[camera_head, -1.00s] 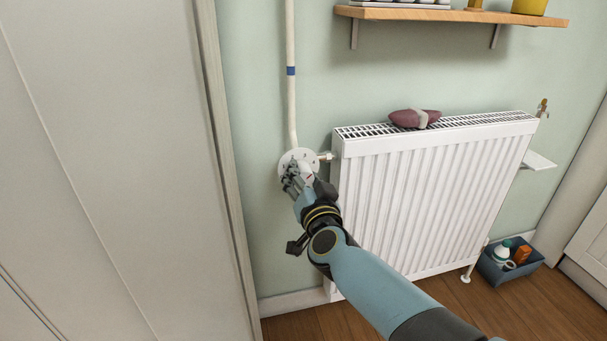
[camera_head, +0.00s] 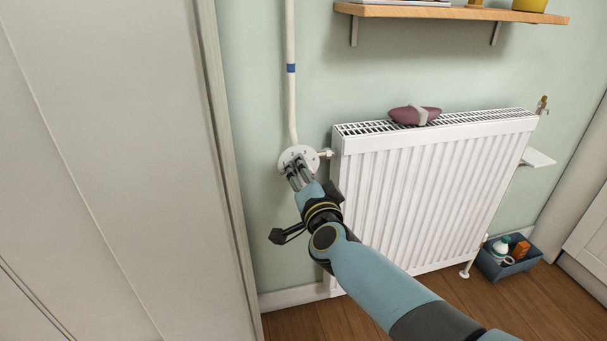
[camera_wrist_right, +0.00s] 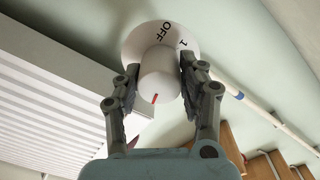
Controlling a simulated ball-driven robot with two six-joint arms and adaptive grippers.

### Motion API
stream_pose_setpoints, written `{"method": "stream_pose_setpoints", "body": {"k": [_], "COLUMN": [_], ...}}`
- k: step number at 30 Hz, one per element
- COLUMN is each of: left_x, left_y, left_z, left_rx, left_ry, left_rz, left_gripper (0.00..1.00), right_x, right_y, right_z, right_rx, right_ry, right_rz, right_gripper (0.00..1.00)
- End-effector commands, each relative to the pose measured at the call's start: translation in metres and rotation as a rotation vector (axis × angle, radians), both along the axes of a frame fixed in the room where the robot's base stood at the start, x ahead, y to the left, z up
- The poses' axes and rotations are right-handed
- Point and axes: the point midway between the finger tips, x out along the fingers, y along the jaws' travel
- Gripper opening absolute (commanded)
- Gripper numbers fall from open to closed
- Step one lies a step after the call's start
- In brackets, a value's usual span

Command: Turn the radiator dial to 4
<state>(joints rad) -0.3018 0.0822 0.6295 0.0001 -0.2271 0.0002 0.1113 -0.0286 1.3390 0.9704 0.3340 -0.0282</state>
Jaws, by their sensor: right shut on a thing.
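The white round dial plate (camera_head: 290,158) is on the wall left of the radiator (camera_head: 430,190), at the pipe's lower end. In the right wrist view, the white dial knob (camera_wrist_right: 158,80) stands out from its plate (camera_wrist_right: 140,36), where "OFF" and "1" show. A red mark (camera_wrist_right: 154,98) is on the knob's near end; I cannot tell which number it points at. The other numbers are hidden. My right gripper (camera_head: 294,172) is shut on the knob, a finger on each side, and covers it in the head view. My left gripper is not in view.
A tall pale panel (camera_head: 110,170) stands close on the left. A wrapped purple bundle (camera_head: 413,116) lies on the radiator. A wooden shelf (camera_head: 455,13) is above. A blue bin (camera_head: 509,265) with several items stands on the floor at right.

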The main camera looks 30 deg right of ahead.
Motion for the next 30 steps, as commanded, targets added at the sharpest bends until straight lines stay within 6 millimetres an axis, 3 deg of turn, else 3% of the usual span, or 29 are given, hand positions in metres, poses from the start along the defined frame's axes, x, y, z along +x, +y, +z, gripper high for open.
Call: {"method": "stream_pose_setpoints", "body": {"k": [8,9,13,23,30], "left_x": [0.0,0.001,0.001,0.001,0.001], "left_y": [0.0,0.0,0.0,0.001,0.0], "left_z": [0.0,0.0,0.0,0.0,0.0], "left_rx": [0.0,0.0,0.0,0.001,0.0], "left_ry": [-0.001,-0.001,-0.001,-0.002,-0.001], "left_rz": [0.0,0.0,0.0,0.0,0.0], "left_gripper": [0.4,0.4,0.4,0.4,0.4], "right_x": [-0.001,-0.001,-0.001,-0.003,-0.044], "right_y": [0.0,0.0,0.0,0.001,0.012], "right_z": [-0.001,-0.001,-0.001,-0.001,-0.001], "right_rx": [0.0,0.0,-0.001,-0.001,0.001], "right_ry": [0.002,0.002,0.002,0.002,0.004], "right_rz": [0.0,0.0,0.0,0.0,-0.001], "right_gripper": [0.08,0.45,0.62,0.64,0.64]}}
